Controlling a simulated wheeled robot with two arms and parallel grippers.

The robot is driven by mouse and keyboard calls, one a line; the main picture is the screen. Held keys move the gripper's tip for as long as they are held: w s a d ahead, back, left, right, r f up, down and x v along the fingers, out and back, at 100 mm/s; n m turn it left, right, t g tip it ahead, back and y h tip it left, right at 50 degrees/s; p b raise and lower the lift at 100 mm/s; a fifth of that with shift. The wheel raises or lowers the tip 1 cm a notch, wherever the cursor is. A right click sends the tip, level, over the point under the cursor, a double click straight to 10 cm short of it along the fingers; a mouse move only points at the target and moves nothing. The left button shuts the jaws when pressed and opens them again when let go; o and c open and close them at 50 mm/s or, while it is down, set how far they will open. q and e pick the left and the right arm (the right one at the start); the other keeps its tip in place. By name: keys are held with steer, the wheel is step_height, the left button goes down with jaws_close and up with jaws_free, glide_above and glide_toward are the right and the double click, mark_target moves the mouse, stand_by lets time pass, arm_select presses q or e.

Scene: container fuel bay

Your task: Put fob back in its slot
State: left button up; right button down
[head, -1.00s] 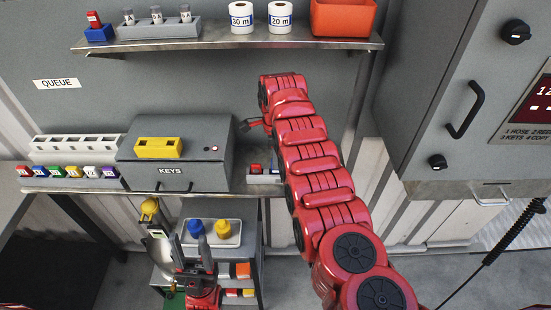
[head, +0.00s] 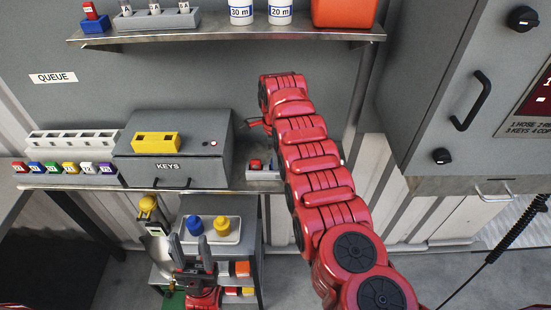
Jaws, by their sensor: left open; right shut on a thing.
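A small red fob (head: 255,164) shows at a low grey slotted block (head: 262,176) on the bench, right of the grey KEYS box (head: 205,166). The block's right part is hidden behind my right arm. Another red fob (head: 90,11) stands in a blue holder (head: 96,26) on the upper shelf. A dark and red end of my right gripper (head: 254,123) pokes out left of the arm, above the block. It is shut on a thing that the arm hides. My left gripper (head: 188,249) is open and empty, pointing up in front of the low cart.
A yellow slotted block (head: 155,142) sits on the KEYS box. A white rack (head: 70,139) and several coloured tagged blocks (head: 68,168) are at left. The steel shelf (head: 220,38) overhangs. A grey cabinet (head: 425,100) stands at right. A tray (head: 213,240) holds blue and yellow items.

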steer(key=shift+f+b, duration=0.15)
steer(key=shift+b, duration=0.3)
steer(key=c, duration=0.7)
jaws_free()
steer(key=shift+c, duration=0.2)
